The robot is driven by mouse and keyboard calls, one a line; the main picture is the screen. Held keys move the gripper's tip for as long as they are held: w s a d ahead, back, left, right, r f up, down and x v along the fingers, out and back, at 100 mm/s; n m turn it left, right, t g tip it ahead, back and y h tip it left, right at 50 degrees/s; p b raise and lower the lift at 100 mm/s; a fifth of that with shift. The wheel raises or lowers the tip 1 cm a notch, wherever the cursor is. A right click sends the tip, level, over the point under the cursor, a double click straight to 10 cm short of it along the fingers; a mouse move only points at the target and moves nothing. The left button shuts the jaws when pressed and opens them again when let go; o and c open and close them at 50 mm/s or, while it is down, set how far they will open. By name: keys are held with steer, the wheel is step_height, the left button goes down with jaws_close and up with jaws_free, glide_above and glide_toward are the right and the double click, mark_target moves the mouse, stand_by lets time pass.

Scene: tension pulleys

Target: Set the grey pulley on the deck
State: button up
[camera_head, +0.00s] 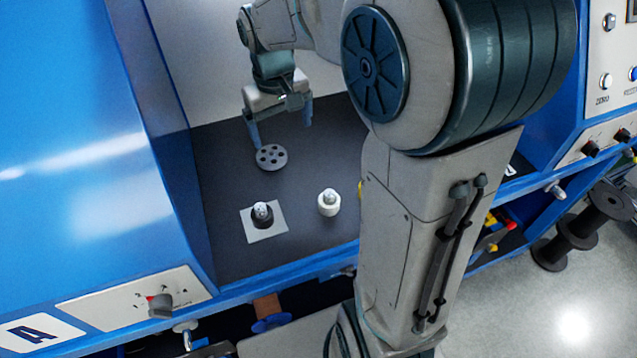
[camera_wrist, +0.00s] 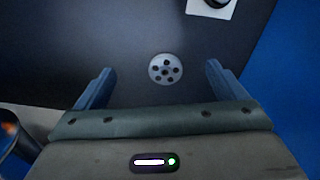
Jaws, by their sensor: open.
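The grey pulley (camera_head: 271,157) is a round disc with several holes, lying flat on the dark deck (camera_head: 235,235). It also shows in the wrist view (camera_wrist: 166,70), ahead of my fingertips and roughly midway between them. My gripper (camera_head: 281,130) is open and empty, pointing down above and behind the pulley in the head view. Its two blue fingers are spread wide in the wrist view (camera_wrist: 160,78), apart from the pulley. I cannot tell the exact height of the fingertips above the deck.
A black knob-like piece (camera_head: 262,215) with a metal top stands on a white square (camera_head: 277,231). A white piece (camera_head: 328,203) with a metal top stands to its right. A tall blue housing (camera_head: 178,150) bounds the deck at left. My arm hides the deck's right part.

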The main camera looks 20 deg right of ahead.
steer(key=s+d+f+m+t, duration=0.1)
steer(key=s+m+t, duration=0.1)
steer(key=s, duration=1.5)
steer(key=shift+s+d+y, duration=0.15)
steer(key=shift+d+y, duration=0.15)
steer(key=shift+d, duration=0.05)
